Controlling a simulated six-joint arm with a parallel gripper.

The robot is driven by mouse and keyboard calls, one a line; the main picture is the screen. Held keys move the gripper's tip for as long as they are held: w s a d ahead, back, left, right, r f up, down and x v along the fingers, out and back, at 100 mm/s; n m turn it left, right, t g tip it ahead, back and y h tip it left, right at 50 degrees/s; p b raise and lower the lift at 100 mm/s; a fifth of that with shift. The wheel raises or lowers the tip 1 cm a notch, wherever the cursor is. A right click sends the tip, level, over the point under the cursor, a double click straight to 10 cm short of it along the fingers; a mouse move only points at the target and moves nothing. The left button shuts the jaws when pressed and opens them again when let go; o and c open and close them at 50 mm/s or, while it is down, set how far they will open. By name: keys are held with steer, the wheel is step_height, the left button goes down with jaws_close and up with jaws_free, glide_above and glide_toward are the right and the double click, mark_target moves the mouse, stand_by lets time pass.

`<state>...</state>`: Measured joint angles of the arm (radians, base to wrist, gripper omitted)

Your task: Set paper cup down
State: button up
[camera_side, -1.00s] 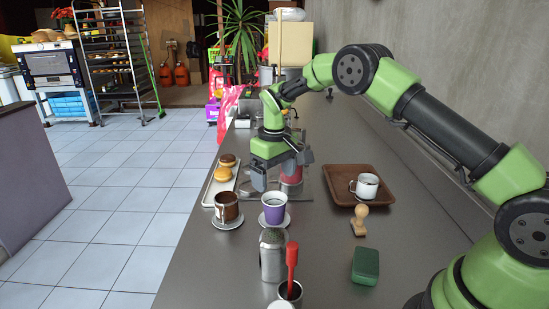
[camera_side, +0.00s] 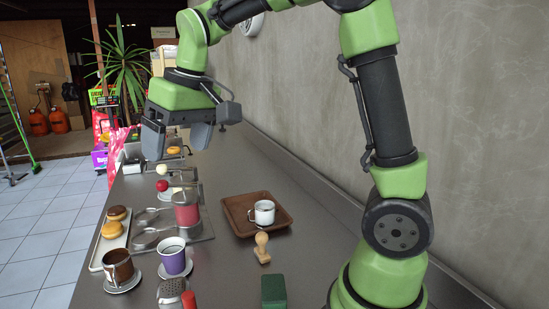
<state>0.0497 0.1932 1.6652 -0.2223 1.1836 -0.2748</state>
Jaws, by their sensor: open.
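The purple paper cup (camera_side: 173,259) stands upright on a white saucer (camera_side: 190,268) on the steel counter, in the lower left of the view.
A brown mug (camera_side: 117,268) on a saucer stands left of the cup. Behind it are a long plate of buns (camera_side: 98,258) and a red-and-steel machine (camera_side: 187,211). To the right are a brown tray (camera_side: 237,217) with a white mug (camera_side: 264,213), a wooden stamp (camera_side: 262,250) and a green block (camera_side: 273,291).

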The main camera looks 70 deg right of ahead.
steer(key=s+a+m+t+y, duration=0.1)
steer(key=s+a+m+t, duration=0.1)
steer(key=s, duration=1.5)
steer(key=shift+s+a+r+t, duration=0.35)
steer(key=shift+a+t, duration=0.1)
steer(key=shift+t, duration=0.55)
